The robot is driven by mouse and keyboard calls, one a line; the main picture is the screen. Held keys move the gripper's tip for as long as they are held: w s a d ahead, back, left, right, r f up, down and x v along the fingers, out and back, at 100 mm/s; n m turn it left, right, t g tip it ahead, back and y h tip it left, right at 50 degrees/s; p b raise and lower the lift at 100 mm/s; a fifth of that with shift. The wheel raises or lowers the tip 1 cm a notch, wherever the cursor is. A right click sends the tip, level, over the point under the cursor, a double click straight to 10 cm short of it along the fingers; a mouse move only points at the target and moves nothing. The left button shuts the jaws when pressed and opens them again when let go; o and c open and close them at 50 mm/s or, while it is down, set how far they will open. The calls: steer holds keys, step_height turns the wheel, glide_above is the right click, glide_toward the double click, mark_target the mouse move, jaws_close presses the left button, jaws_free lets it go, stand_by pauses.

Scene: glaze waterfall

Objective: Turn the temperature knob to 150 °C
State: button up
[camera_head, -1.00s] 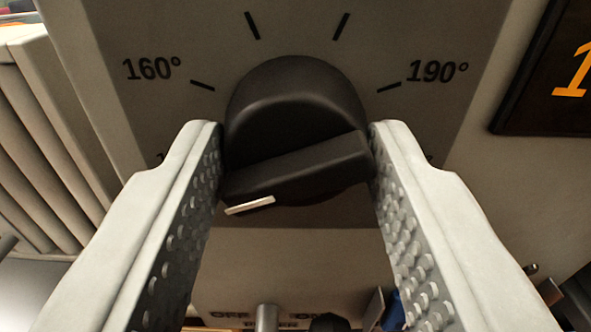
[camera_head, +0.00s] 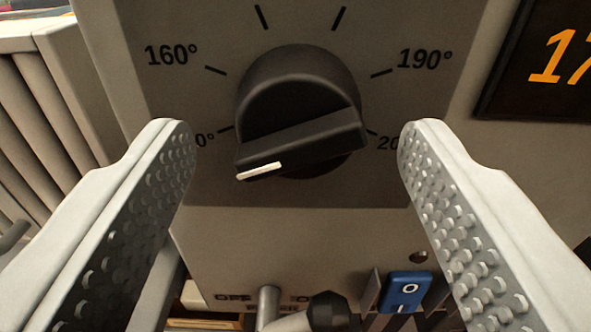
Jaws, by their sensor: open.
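The black temperature knob (camera_head: 300,110) sits on a grey dial plate (camera_head: 420,185) on the panel. Its grip bar slants from lower left to upper right. A white pointer mark (camera_head: 259,171) on the bar's left end points to the lower left, below a partly hidden label ending in "0°" on the left. My gripper (camera_head: 295,140) is open, with one studded finger on each side of the knob and a clear gap to both. The fingers hide parts of the lower labels.
A display (camera_head: 545,62) with orange digits starting "17" is at the upper right, cut by the frame edge. Below the knob are a metal toggle lever (camera_head: 268,306), a black round-ended handle (camera_head: 328,311) and a blue switch (camera_head: 405,291). Ribbed panels (camera_head: 45,105) stand at the left.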

steer(key=s, duration=1.6)
steer(key=shift+a, duration=0.25)
steer(key=shift+f, duration=0.1)
